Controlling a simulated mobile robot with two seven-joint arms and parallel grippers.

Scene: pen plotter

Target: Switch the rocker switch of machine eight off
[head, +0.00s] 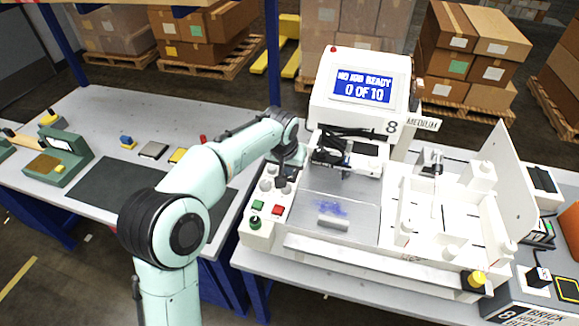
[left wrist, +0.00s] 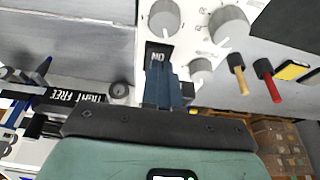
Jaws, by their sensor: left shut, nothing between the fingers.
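Machine eight (head: 350,95) is a white machine with a lit screen reading "NO JOB READY 0 OF 10" and an 8 on its side. Its control panel (head: 254,232) is at its left front. In the left wrist view, the black rocker switch (left wrist: 157,53) sits among pale knobs and carries ON lettering, upside down. My left gripper (left wrist: 161,70) is shut and empty, its fingertips right at the switch and hiding part of it. I cannot tell whether they touch. In the head view, the left gripper (head: 286,178) is over the panel's back end. My right gripper is not in view.
A white cylinder (head: 333,221) lies on the machine's bed. The dark mat (head: 105,188) on the left bench is bare.

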